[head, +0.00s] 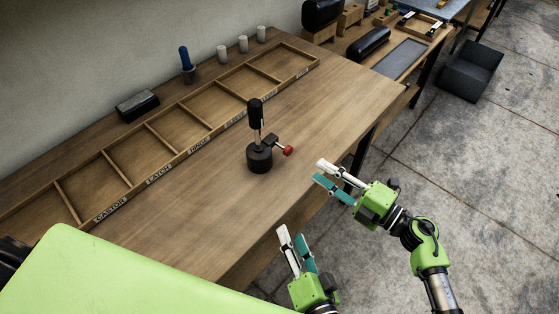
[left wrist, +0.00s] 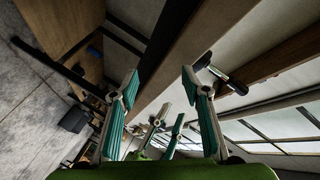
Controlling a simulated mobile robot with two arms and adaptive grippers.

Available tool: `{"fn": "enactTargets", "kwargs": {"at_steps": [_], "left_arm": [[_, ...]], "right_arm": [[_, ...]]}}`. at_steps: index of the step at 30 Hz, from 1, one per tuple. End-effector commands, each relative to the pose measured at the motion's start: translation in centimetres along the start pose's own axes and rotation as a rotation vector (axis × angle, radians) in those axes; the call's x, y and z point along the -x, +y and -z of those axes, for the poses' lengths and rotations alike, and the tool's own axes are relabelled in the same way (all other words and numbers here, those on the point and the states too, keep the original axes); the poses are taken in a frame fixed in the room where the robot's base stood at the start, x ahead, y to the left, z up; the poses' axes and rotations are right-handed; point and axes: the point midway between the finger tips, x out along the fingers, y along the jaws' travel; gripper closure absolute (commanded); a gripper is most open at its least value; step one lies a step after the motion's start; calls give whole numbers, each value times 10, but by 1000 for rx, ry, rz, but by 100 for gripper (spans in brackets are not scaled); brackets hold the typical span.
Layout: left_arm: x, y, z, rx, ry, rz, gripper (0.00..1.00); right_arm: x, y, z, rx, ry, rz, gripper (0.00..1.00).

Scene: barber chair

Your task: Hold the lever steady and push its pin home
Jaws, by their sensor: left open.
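The lever (head: 255,113) has a black grip on a thin metal rod and stands nearly upright in a round black base (head: 259,157) on the bench. The pin's red knob (head: 288,150) sticks out on the right of a small black block beside the rod. My left gripper (head: 291,233) is open and empty, below and right of the lever, by the bench's front edge. Its spread fingers also show in the left wrist view (left wrist: 160,76). My right gripper (head: 319,172) is open and empty, right of the red knob and apart from it.
A long wooden tray (head: 175,147) with labelled compartments lies along the back of the workbench (head: 190,215). Behind it stand a black box (head: 138,105), a blue-handled tool (head: 185,58) and several pale cylinders (head: 222,54). The bench around the lever is clear.

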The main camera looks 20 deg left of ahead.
Motion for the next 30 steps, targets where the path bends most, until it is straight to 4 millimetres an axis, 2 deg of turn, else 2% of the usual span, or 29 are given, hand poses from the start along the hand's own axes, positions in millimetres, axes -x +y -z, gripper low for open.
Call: {"fn": "enactTargets", "kwargs": {"at_steps": [1, 6, 9, 13, 18, 22, 30], "left_arm": [[-12, -20, 22, 124, 9, 29, 57], [-31, -84, 74, 494, 55, 104, 57], [-41, -121, 96, 681, 82, 141, 57], [-48, -157, 112, 856, 113, 177, 57], [-54, -178, 119, 950, 134, 199, 57], [-65, -182, 121, 959, 137, 201, 57], [-114, -194, 122, 954, 138, 204, 57]], "right_arm": [[0, 0, 0, 0, 0, 0, 72], [0, 0, 0, 0, 0, 0, 72], [0, 0, 0, 0, 0, 0, 72], [0, 0, 0, 0, 0, 0, 72], [0, 0, 0, 0, 0, 0, 72], [0, 0, 0, 0, 0, 0, 72], [0, 0, 0, 0, 0, 0, 72]]}}
